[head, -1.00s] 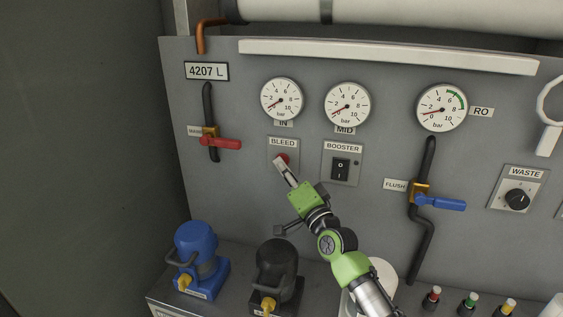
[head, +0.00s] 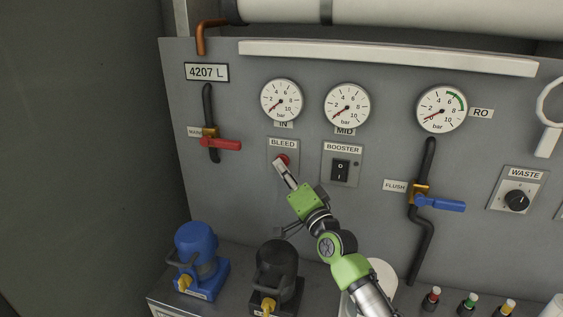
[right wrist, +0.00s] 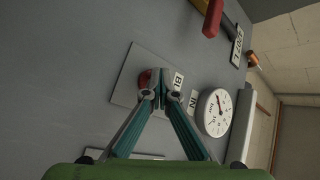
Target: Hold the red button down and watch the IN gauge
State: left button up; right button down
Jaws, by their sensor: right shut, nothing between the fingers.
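The red button (head: 283,159) sits on the plate labelled BLEED (head: 283,144), and it also shows in the right wrist view (right wrist: 144,78). My right gripper (head: 280,163) is shut with nothing between its fingers. Its fingertips (right wrist: 155,95) are at the button and cover part of it; I cannot tell how far the button is pressed. The IN gauge (head: 281,100) is above the plate, its red needle pointing to the lower left, near the low end of the scale. It also shows in the right wrist view (right wrist: 215,112). My left gripper is not in view.
The MID gauge (head: 347,106) and BOOSTER switch (head: 340,169) are right of the button. A red-handled valve (head: 220,143) is to the left, a blue-handled valve (head: 440,203) to the right. A blue housing (head: 196,246) and a black housing (head: 277,267) stand below on the ledge.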

jog(key=shift+s+a+p, duration=0.2)
jog(key=shift+s+p, duration=0.3)
jog(key=shift+s, duration=0.25)
jog(key=s+p, duration=0.1)
jog(key=s+a+p, duration=0.1)
jog(key=s, duration=0.1)
jog(key=s+p, duration=0.1)
jog(key=p, duration=0.1)
jog(key=shift+s+a, duration=0.3)
jog(key=shift+s, duration=0.05)
jog(key=shift+f, duration=0.1)
